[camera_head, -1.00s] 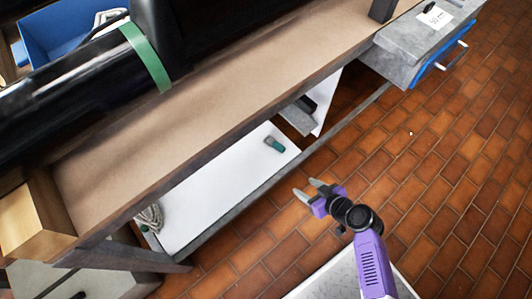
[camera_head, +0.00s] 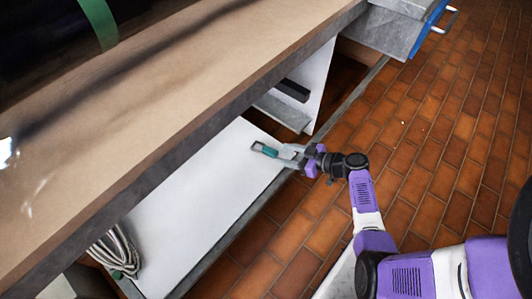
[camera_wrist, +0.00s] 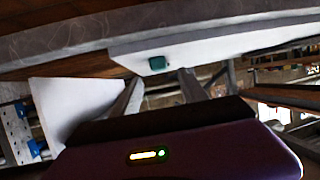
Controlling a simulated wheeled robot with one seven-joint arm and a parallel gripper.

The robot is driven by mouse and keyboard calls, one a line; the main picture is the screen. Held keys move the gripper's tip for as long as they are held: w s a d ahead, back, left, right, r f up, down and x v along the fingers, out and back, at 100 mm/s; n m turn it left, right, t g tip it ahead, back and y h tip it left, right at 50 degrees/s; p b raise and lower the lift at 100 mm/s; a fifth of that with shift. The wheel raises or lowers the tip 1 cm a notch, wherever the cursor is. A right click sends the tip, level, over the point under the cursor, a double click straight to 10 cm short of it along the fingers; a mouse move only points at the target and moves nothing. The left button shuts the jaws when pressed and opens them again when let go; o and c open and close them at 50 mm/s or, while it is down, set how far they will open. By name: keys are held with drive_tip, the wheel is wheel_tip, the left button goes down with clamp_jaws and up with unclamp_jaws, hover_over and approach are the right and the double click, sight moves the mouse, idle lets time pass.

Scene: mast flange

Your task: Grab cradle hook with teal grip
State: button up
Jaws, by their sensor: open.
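The hook with the teal grip (camera_head: 269,151) lies on the white lower shelf (camera_head: 205,190) under the workbench, close to the shelf's right end. In the wrist view its teal grip (camera_wrist: 157,63) shows small, just beyond and between my two fingers. My gripper (camera_head: 287,155) reaches in over the shelf's front edge from the right. Its grey fingers are apart, with nothing seen held between them. In the head view the fingertips overlap the near end of the hook; I cannot tell whether they touch it. The hook's far end shows only as a small grey piece.
The brown bench top (camera_head: 200,80) overhangs the shelf. A grey frame rail (camera_head: 235,240) runs along the shelf front. A coiled rope (camera_head: 117,252) lies at the shelf's left end. A white upright panel (camera_head: 312,85) stands beyond the hook. Tiled floor (camera_head: 440,120) is clear at right.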

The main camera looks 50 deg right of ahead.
sight(271, 151)
drive_tip(key=b+x, duration=0.2)
drive_tip(key=x, duration=0.3)
drive_tip(key=shift+w+f, duration=0.2)
drive_tip(key=shift+w, duration=0.05)
clamp_jaws()
